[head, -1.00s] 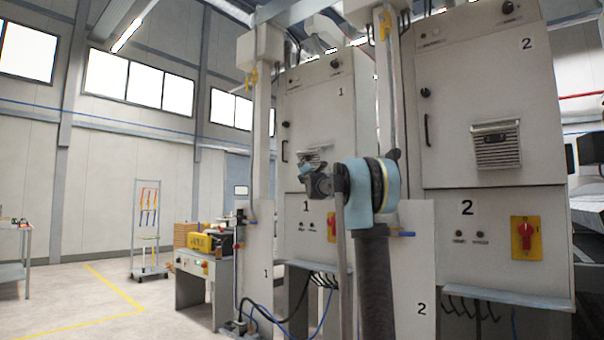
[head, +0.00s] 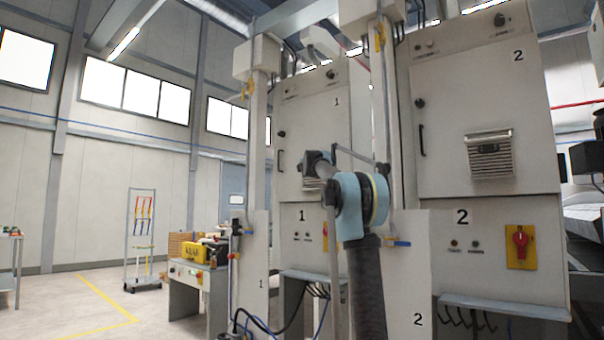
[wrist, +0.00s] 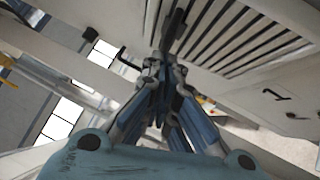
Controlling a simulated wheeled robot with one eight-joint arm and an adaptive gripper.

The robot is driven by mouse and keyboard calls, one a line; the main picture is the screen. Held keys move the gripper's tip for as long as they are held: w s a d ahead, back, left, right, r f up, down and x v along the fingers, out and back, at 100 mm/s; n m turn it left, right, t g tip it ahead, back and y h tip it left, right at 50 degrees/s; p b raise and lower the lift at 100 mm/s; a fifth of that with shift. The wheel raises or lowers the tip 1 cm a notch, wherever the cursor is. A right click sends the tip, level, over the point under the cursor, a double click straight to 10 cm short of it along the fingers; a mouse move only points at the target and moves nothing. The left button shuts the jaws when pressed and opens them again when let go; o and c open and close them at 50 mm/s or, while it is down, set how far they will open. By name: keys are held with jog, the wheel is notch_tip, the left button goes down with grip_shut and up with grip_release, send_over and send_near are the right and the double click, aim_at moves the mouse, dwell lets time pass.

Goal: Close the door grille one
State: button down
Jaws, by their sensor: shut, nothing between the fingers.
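The slatted grille one (head: 311,184) is on the front of cabinet 1 (head: 325,125), partly hidden behind my arm in the head view. In the wrist view its dark slats (wrist: 235,38) fill the upper right at close range, with a dark upright piece by their left edge. My gripper (wrist: 163,75) is shut and empty, its fingertips close below the grille's edge. I cannot tell whether they touch it. How far the grille stands open is not clear. The fingertips are not clear in the head view.
Cabinet 2 (head: 475,110) stands at the right with its own grille (head: 490,154) and a red rotary switch (head: 520,238). Posts stand beside the cabinets. A workbench with a yellow item (head: 193,251) is to the left.

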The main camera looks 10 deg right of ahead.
jog(key=shift+w+d+r, duration=0.35)
jog(key=shift+w+d, duration=0.05)
dwell(0.5)
jog(key=shift+d, duration=0.1)
